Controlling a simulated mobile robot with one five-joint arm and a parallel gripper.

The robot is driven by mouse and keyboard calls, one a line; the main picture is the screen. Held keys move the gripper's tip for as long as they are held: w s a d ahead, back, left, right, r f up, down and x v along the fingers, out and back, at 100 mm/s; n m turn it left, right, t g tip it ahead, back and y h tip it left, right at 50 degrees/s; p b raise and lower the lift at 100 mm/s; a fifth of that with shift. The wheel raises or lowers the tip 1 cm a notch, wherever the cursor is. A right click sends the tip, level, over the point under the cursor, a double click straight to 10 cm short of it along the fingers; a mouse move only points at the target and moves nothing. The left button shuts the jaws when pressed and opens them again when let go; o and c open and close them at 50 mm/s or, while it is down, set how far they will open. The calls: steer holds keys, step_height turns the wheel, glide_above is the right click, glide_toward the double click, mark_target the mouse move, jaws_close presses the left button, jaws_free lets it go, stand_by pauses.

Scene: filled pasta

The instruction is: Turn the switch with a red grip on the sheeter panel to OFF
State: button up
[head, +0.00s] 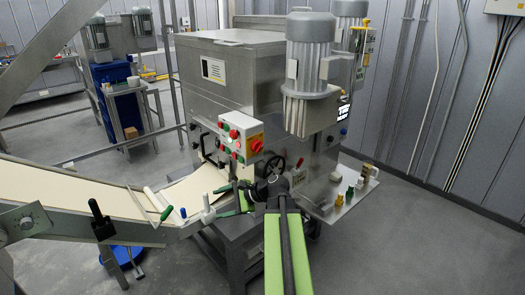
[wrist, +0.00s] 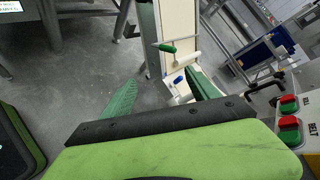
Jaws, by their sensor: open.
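The sheeter panel (head: 243,124) is a pale box on the machine's front in the head view. On its right-hand face a red switch grip (head: 257,145) sits on a yellow plate; its exact setting is too small to read. Red and green controls cover the panel's other face. My gripper (head: 216,199) is below and left of the panel, apart from it, with its green fingers spread and empty. In the wrist view my gripper (wrist: 162,82) is open, and part of the panel (wrist: 305,108) shows at the right edge with red and green controls. The yellow plate is not clearly seen there.
A grey motor (head: 309,75) overhangs at the right. A shelf (head: 335,195) holds small parts.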

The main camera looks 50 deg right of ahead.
steer(key=s+d+r+m+t+h, duration=0.1)
steer(key=s+d+r+m+t, duration=0.25)
steer(key=d, duration=0.45)
steer(key=s+d+r+m+t+h, duration=0.2)
steer(key=s+d+r+m, duration=0.15)
steer(key=d, duration=0.45)
steer(key=m+t+h, duration=0.2)
steer(key=m+h, duration=0.1)
steer(key=m, duration=0.3)
glide_toward(261, 148)
steer(key=w, duration=0.9)
steer(key=shift+w+d, duration=0.1)
steer(key=shift+w, duration=0.25)
